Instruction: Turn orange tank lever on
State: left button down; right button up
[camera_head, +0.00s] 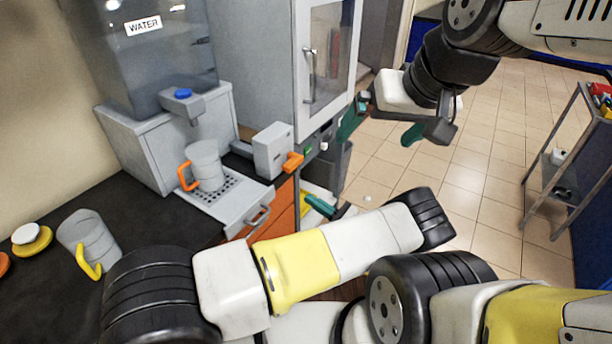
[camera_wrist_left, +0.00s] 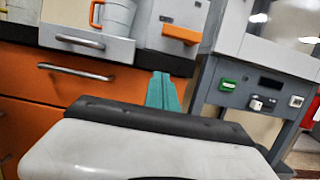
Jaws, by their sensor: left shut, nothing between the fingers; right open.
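A grey-white box with an orange lever (camera_head: 292,162) stands at the counter's right end, beside the water tank (camera_head: 140,60). The lever sticks out from the box's front; it also shows in the left wrist view (camera_wrist_left: 181,34). My left gripper (camera_head: 320,207) is shut and empty, in front of and below the lever, apart from it; its teal fingertips (camera_wrist_left: 163,92) point toward the counter front in the left wrist view. My right gripper (camera_head: 380,130) is open and empty, out to the right over the floor, its teal fingers spread apart.
A mug with an orange handle (camera_head: 206,164) stands on the drip tray (camera_head: 222,212) under the spout. A mug with a yellow handle (camera_head: 88,240) and a yellow lid (camera_head: 34,242) are on the dark counter. A glass-door cabinet (camera_head: 325,70) stands behind. A metal rack (camera_head: 562,160) is at right.

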aim_at(289, 161)
pick_arm(q)
jog(key=x, duration=0.7)
jog(key=shift+w+a+r, duration=0.1)
jog(key=shift+a, duration=0.1)
jog(key=r, duration=0.3)
jog(key=shift+w+a, duration=0.2)
jog(key=shift+r, duration=0.55)
